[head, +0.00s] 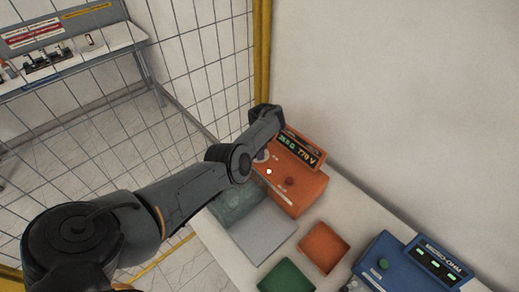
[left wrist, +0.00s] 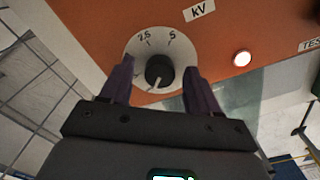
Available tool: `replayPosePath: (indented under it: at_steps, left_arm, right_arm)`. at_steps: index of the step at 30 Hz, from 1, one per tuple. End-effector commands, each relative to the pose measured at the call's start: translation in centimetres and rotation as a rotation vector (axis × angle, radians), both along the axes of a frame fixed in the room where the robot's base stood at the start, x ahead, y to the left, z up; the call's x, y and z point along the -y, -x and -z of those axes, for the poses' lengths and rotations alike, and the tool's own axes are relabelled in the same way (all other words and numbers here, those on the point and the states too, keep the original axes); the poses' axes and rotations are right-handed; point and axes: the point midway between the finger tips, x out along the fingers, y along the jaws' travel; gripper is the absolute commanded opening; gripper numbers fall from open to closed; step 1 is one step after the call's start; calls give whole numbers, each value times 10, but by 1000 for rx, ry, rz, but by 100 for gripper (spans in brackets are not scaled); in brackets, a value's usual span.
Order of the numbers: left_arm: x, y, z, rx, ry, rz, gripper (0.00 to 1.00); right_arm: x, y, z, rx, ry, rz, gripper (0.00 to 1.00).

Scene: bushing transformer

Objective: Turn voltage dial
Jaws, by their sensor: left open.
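The voltage dial (left wrist: 159,72) is a black knob on a round white scale plate (left wrist: 140,48) marked 2.5 and 5, below a KV label, on the orange unit (left wrist: 100,20). My left gripper (left wrist: 154,78) is open in the left wrist view, with one purple finger on each side of the knob; I cannot tell if they touch it. In the head view my left arm reaches to the orange unit (head: 306,192), whose display reads 770 V. My left gripper there (head: 266,150) is mostly hidden by the arm, as is the dial. My right gripper is not in view.
A white button (left wrist: 241,58) sits beside the dial. An orange tray (head: 324,248), a green tray (head: 287,277) and a blue MICRO-OHM unit (head: 420,265) stand on the white table. A wire mesh fence (head: 205,60) with a yellow post (head: 262,60) stands behind my left arm.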

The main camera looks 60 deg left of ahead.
Motion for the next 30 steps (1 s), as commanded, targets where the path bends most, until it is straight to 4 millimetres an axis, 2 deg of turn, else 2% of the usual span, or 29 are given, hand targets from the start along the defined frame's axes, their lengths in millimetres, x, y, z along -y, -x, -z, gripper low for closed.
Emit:
replayPosePath:
  at_steps: [5,8,22,30]
  left_arm:
    - [0,-1,-4,1,0,2,61]
    - [0,-1,-14,1,0,0,61]
    - [-1,-1,-91,2,-1,-1,61]
    - [0,0,-108,0,0,-1,61]
  right_arm:
    - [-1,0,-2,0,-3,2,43]
    - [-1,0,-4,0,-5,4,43]
    - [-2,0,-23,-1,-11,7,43]
    - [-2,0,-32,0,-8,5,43]
